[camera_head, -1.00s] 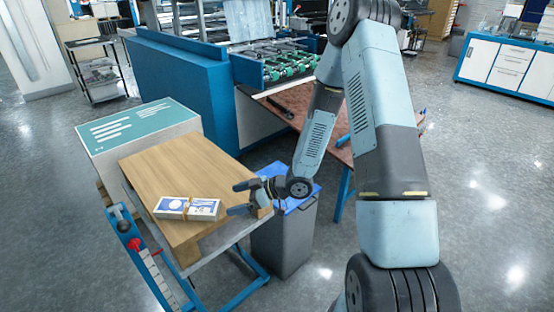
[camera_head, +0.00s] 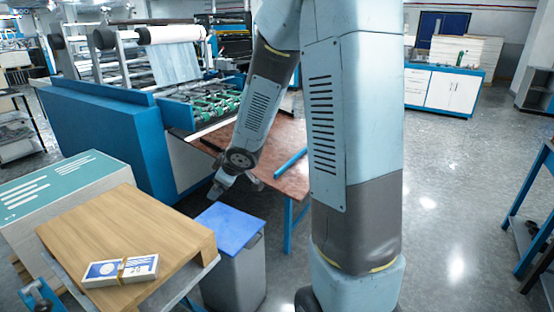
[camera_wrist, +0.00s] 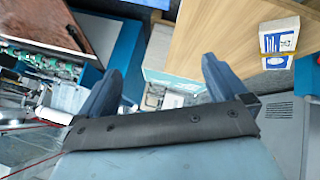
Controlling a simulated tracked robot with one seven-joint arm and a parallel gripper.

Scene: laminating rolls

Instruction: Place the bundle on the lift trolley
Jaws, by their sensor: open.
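The bundle (camera_head: 121,270) is a flat white and blue pack with a tan band around it. It lies on the wooden board on top of the lift trolley (camera_head: 190,286), near the board's front edge. It also shows in the wrist view (camera_wrist: 279,36) at the upper right. My gripper (camera_head: 229,184) is open and empty, raised to the right of the trolley, clear of the bundle. In the wrist view its two blue-grey fingers (camera_wrist: 165,82) stand wide apart with nothing between them.
A grey bin with a blue lid (camera_head: 229,228) stands right of the trolley. A white and teal box (camera_head: 62,193) stands behind the board. The blue machine (camera_head: 110,128) and a reddish-brown table (camera_head: 282,150) lie beyond. Open floor (camera_head: 450,200) is at right.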

